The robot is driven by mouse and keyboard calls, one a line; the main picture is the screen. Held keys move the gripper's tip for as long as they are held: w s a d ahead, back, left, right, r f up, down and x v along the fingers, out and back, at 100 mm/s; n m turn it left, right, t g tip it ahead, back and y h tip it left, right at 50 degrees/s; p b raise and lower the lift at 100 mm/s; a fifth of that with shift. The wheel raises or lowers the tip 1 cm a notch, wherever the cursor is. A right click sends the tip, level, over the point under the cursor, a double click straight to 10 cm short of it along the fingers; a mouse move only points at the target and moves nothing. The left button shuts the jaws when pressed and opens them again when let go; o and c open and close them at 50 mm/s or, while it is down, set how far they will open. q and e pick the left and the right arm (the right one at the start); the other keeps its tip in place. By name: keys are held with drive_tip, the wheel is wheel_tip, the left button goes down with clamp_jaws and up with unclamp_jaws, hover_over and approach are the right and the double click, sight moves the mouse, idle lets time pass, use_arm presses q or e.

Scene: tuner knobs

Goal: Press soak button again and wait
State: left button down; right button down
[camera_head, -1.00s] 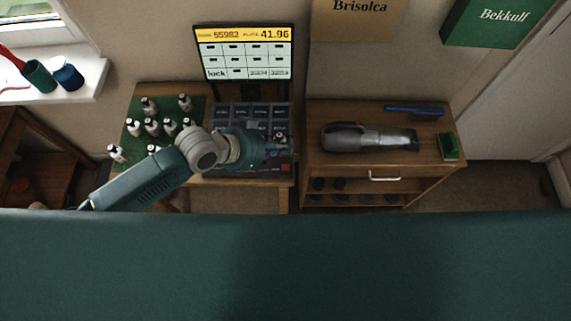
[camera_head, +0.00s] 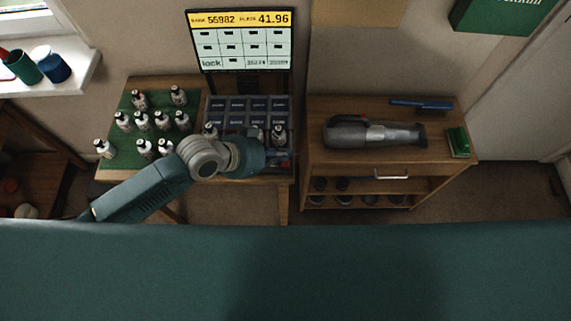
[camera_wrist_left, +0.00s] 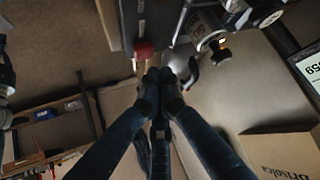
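The dark panel (camera_head: 225,104) with rows of labelled tiles sits on the wooden table below the screen. My left gripper (camera_wrist_left: 160,78) lies over the panel's front part in the head view and hides part of it. In the left wrist view its two dark fingers are together, with nothing seen between them. A red button (camera_wrist_left: 143,50) is just beyond the fingertips, slightly left; I cannot tell whether they touch. No label naming the soak button is readable. My right gripper is not in view.
Several small bottles (camera_head: 142,121) stand on a green mat (camera_head: 122,157) left of the panel. The screen (camera_head: 242,42) reads 41.96 at top right. A handheld vacuum (camera_head: 372,132), a blue brush (camera_head: 420,104) and a green box (camera_head: 458,142) lie on the right cabinet.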

use_arm(q)
drive_tip(key=shift+f, duration=0.35)
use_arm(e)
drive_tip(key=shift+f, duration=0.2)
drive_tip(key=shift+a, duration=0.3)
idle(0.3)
use_arm(q)
drive_tip(key=shift+f, duration=0.1)
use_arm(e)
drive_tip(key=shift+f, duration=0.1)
use_arm(q)
drive_tip(key=shift+s+f, duration=0.1)
drive_tip(key=shift+f, duration=0.2)
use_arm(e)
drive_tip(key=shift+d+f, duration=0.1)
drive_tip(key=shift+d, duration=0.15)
